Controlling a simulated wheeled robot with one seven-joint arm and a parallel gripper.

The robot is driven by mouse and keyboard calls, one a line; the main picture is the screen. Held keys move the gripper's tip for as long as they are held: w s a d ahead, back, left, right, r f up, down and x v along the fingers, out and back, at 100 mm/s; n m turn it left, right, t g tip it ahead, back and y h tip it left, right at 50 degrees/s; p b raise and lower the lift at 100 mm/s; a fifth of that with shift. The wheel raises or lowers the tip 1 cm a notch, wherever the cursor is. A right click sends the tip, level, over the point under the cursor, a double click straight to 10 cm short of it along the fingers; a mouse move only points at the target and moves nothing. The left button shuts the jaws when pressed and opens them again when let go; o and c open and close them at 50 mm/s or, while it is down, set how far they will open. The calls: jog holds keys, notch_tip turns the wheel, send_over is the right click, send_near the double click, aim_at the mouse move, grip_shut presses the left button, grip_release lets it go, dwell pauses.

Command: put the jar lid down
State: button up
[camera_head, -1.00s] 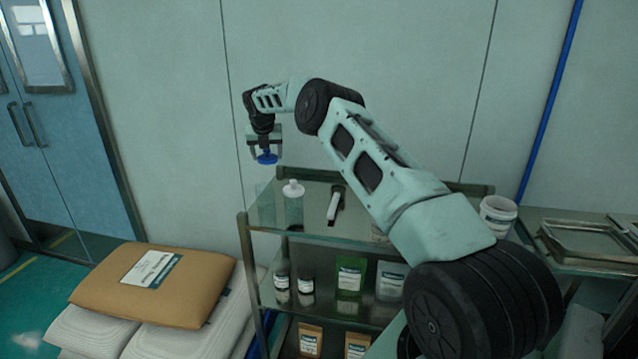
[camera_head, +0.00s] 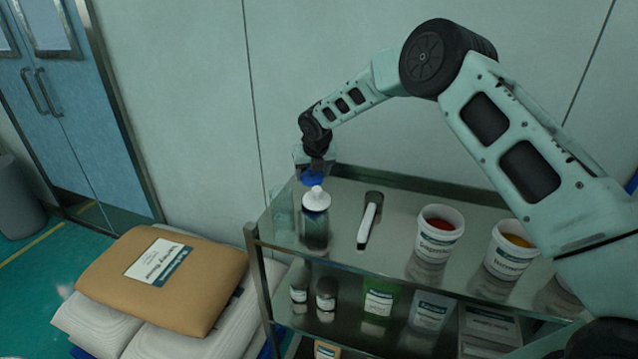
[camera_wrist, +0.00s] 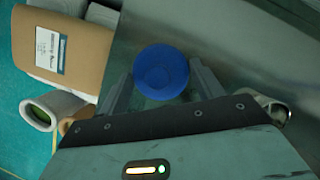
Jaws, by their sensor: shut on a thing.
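The blue round jar lid (camera_head: 312,181) is between the fingers of my gripper (camera_head: 314,172), above the far left corner of the shelf top (camera_head: 395,215). In the wrist view the lid (camera_wrist: 161,72) faces up, with a finger of my gripper (camera_wrist: 163,82) on each side. My gripper is shut on it. The lid is low over the shelf top near its left edge; I cannot tell whether it touches. A dark bottle with a white top (camera_head: 315,218) stands in front of the lid and hides part of it.
A black-and-white handled tool (camera_head: 369,222) lies right of the bottle. White tubs of red (camera_head: 438,232) and orange (camera_head: 510,252) powder stand farther right. A brown sack (camera_head: 165,282) lies left of the rack. The shelf top behind the tool is clear.

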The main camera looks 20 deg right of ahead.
aim_at(313, 180)
jog(key=shift+f+p, duration=0.7)
jog(key=shift+f, duration=1.8)
jog(key=shift+f, duration=0.1)
jog(key=shift+f, duration=0.15)
jog(key=o, duration=1)
jog(key=shift+o, duration=0.2)
